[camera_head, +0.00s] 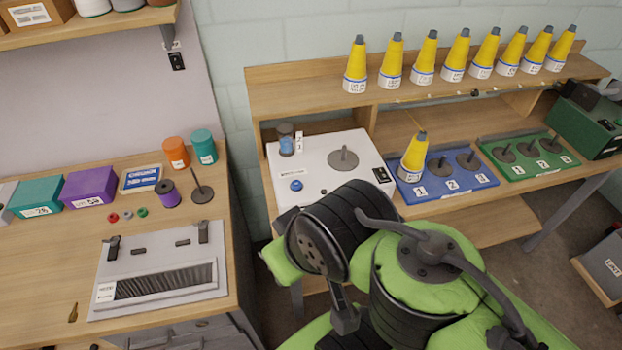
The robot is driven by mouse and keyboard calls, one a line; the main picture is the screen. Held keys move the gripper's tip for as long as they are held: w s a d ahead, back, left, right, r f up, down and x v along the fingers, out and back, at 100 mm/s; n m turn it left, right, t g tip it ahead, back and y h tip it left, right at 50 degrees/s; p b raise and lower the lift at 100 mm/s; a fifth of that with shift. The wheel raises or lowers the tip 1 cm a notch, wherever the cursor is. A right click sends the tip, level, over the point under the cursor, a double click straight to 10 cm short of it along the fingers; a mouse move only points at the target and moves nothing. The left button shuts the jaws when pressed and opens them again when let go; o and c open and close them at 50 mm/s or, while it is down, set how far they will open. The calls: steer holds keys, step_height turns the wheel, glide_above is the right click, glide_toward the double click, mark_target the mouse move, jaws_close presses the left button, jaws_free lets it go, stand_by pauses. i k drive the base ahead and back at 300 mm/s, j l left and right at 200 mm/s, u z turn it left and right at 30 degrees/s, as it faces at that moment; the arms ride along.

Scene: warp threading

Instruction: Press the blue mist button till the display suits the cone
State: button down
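The blue mist button (296,185) sits on the front left of a white plate (322,165) on the bench. Behind it stands a small clear cylinder with blue inside (287,141), beside a white upright tag (299,142) whose marks are too small to read. A small black panel (381,174) is at the plate's right edge; I cannot tell whether it is the display. A yellow cone with a white labelled base (413,157) stands at place 1 of the blue tray (442,196). My arm's black wrist reaches in front of the plate; my gripper's fingers are not visible.
Several yellow cones stand on the shelf (290,94) above. A bare grey spindle (343,158) is on the plate, right of the button. A green tray (530,174) with spindles lies to the right. The left table (50,262) holds boxes and spools.

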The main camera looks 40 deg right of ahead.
mark_target(297, 185)
steer(key=l+z, duration=0.15)
steer(key=z, duration=0.65)
